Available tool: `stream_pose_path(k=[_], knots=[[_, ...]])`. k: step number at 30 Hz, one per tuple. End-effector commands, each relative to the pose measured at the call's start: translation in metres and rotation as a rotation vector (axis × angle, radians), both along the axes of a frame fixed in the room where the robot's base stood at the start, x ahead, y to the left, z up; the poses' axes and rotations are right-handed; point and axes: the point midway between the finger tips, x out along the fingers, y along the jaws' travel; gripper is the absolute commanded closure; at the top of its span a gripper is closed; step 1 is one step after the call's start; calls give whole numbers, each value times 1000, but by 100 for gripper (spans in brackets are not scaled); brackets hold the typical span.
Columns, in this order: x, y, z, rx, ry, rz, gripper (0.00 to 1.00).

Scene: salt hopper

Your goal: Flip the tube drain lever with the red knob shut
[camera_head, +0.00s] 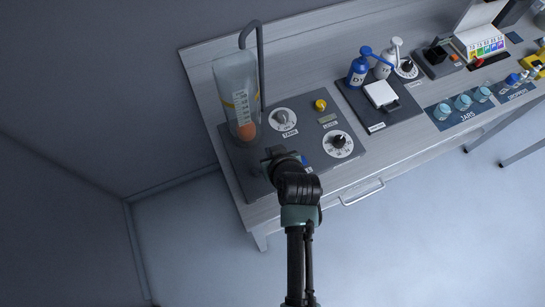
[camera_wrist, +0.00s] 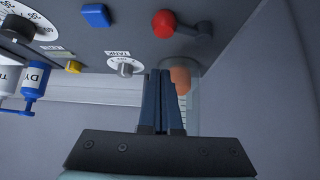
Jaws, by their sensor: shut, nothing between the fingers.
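The red knob (camera_wrist: 163,24) shows near the top of the wrist view, on a short dark lever (camera_wrist: 190,30) that reaches right to its pivot on the grey panel. In the head view my arm hides the knob. The clear tube (camera_head: 232,85) stands at the panel's back left, with an orange ball (camera_head: 247,132) low inside. The ball also shows in the wrist view (camera_wrist: 181,80), partly behind my fingers. My gripper (camera_wrist: 160,73) is shut and empty, its tips apart from the knob in the picture. In the head view my gripper (camera_head: 271,157) is over the panel's front left.
The panel also carries the tank dial (camera_head: 283,118), a black-knobbed dial (camera_head: 338,143), a yellow button (camera_head: 320,104) and a blue button (camera_wrist: 95,15). A bent grey pipe (camera_head: 261,65) rises by the tube. Blue and white bottles (camera_head: 360,66) and jars (camera_head: 462,102) stand farther right.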

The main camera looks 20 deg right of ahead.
Motion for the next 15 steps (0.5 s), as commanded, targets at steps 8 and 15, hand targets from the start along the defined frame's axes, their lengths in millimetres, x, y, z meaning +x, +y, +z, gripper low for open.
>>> stream_pose_path(k=[8, 15], knots=[[27, -2, -27, 0, -1, 0, 100], [6, -1, -36, 2, 2, -4, 100]])
